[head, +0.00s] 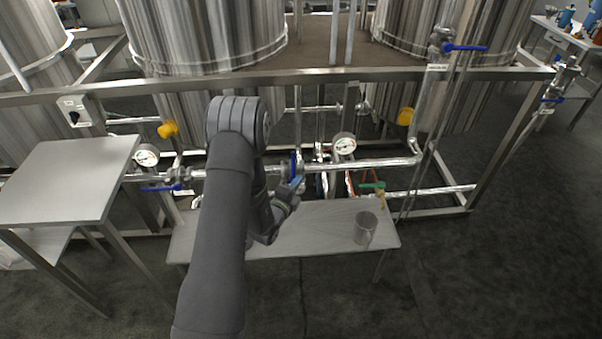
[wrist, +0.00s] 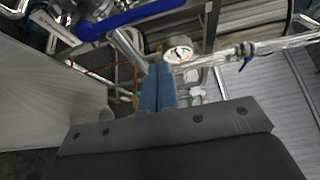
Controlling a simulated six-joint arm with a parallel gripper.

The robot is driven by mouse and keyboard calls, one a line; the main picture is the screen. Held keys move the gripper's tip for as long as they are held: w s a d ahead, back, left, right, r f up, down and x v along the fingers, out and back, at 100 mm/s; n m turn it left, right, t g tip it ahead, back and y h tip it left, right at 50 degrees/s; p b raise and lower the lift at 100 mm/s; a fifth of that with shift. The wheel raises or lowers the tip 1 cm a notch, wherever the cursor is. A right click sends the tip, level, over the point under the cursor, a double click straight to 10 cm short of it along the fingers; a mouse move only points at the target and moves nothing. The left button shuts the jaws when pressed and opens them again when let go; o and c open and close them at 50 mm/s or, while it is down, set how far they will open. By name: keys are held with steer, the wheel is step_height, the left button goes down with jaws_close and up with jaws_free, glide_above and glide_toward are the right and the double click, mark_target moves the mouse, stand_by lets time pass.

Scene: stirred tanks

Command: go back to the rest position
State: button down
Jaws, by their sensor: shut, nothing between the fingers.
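My gripper (head: 297,184) is at the end of my dark grey arm, in front of the silver pipe run and above the low bench. In the wrist view its two blue fingers (wrist: 158,88) are together with nothing between them. A blue-handled valve (wrist: 130,18) is close by at the top left of the wrist view. In the head view my arm hides part of the pipes and bench, and I cannot tell whether the fingers touch the pipework.
The low bench (head: 320,240) holds a metal beaker (head: 365,228). Pressure gauges (head: 344,144), a green-handled valve (head: 371,186) and a blue lever (head: 465,47) are on the piping. A grey table (head: 70,180) stands left. The front right floor is clear.

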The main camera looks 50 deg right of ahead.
steer(key=shift+v, duration=1.15)
steer(key=w+d, duration=0.6)
steer(key=d, duration=0.1)
steer(key=shift+d, duration=0.25)
